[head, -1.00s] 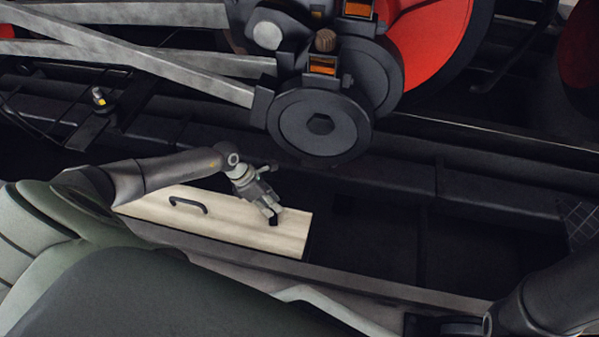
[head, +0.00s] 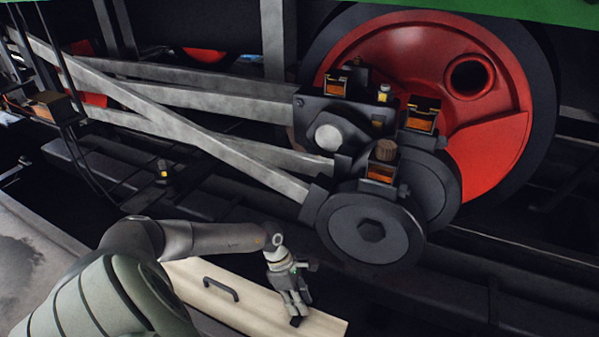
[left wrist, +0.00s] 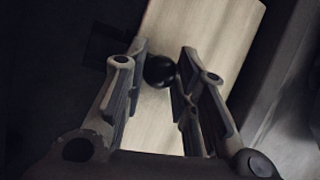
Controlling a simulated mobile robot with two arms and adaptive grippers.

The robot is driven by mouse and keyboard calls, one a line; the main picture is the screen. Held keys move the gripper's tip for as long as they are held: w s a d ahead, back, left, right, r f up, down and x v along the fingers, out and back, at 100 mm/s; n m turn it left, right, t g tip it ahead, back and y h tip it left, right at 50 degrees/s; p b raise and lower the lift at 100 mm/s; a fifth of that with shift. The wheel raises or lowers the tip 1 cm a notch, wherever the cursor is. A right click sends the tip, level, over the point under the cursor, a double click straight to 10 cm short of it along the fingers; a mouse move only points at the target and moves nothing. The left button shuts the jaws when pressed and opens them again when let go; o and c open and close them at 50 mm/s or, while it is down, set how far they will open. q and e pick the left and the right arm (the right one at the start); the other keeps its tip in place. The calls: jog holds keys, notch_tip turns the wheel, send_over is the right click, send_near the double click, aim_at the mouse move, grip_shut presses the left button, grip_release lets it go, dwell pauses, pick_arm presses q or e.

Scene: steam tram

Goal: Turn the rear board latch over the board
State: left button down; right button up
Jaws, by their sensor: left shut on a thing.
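The pale wooden board (head: 245,310) lies in the dark channel beside the engine, with a black bar handle (head: 221,288) on its left part. My left gripper (head: 295,318) points down at the board's right part. In the left wrist view, the gripper (left wrist: 162,80) has its fingers either side of a round black knob (left wrist: 160,70), shut on it. The board (left wrist: 205,35) shows behind the knob. I cannot tell whether the knob belongs to the latch; no other latch shows clearly. My right gripper is out of view.
Just behind the left gripper are a dark round disc (head: 370,228), grey rods (head: 165,115) and a large red wheel (head: 495,125). A dark ledge (head: 460,285) runs along the far side of the channel.

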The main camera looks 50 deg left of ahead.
pick_arm(q)
jog(key=shift+a, duration=0.1)
jog(key=c, duration=1.1)
grip_release()
jog(key=shift+c, duration=0.2)
jog(key=v, duration=1.2)
jog(key=shift+s+f, duration=0.1)
